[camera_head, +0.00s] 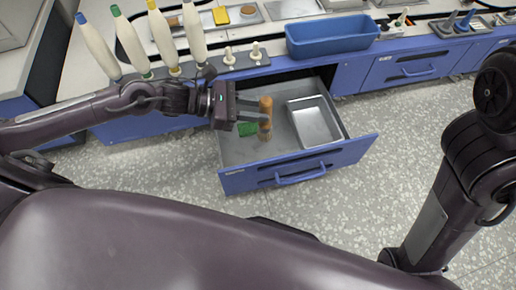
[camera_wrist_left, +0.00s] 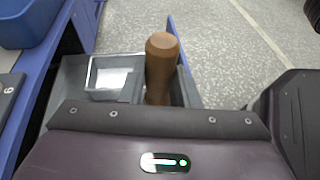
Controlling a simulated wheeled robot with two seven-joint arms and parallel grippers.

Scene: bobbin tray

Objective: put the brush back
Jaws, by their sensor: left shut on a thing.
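The brush (camera_head: 266,104) has a brown wooden handle and stands about upright, with paler bristles at its lower end. My left gripper (camera_head: 254,117) is shut on it, over the open blue drawer (camera_head: 240,180). In the left wrist view the brown handle (camera_wrist_left: 161,68) rises beyond the gripper body, and the fingers are hidden there. I cannot tell whether the bristles touch the drawer floor. My right gripper is not in view; only its arm shows at the right.
The drawer holds a metal tray (camera_head: 335,140) on the right and a green block (camera_head: 247,129) beside the brush. A blue bin (camera_head: 332,38) stands on the counter behind. Several thread cones (camera_head: 161,36) stand at the left, near my left arm.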

